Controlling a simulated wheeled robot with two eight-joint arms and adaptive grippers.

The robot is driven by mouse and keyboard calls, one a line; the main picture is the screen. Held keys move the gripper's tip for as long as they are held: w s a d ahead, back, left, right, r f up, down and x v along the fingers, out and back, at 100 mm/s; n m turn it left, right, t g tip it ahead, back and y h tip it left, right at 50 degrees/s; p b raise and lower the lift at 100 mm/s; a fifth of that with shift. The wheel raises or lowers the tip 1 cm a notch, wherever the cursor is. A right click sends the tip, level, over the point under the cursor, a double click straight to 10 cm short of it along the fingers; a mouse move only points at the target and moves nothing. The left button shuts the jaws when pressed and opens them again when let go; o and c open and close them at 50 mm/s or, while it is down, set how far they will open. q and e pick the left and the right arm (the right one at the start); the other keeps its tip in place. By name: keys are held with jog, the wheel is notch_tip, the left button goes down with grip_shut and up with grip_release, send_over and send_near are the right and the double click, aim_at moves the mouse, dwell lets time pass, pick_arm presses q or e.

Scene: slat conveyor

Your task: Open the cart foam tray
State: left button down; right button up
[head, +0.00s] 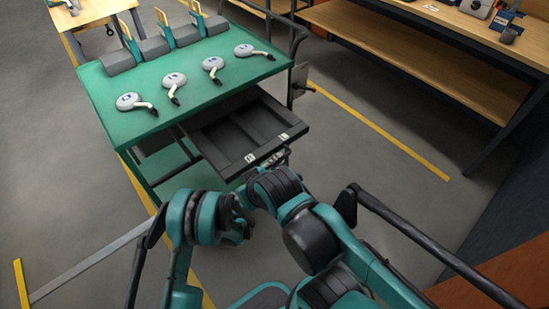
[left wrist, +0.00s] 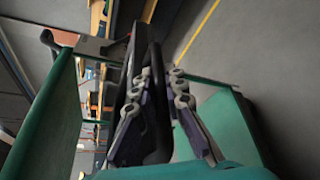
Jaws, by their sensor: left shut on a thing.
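The foam tray (head: 245,135) is a flat black drawer-like tray under the green top of the cart (head: 130,75). It stands well out from the cart towards me, and its dark compartments show. Two small pale labels sit on its front edge. My left gripper (head: 278,160) is at the front edge of the tray, partly hidden by my arm. In the left wrist view, the left gripper (left wrist: 162,88) has its fingers on either side of a dark handle bar (left wrist: 155,115) and is shut on it. The tray shows edge-on there. My right gripper is not seen.
Several grey-and-white handled devices (head: 173,80) lie on the cart top, with grey blocks (head: 155,48) behind. A wooden workbench (head: 420,60) stands at the right. The floor (head: 350,150) right of the tray is clear, with a yellow line.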

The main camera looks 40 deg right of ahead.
pick_arm(q)
jog(key=c, duration=1.6)
grip_release()
jog(key=shift+w, duration=0.1)
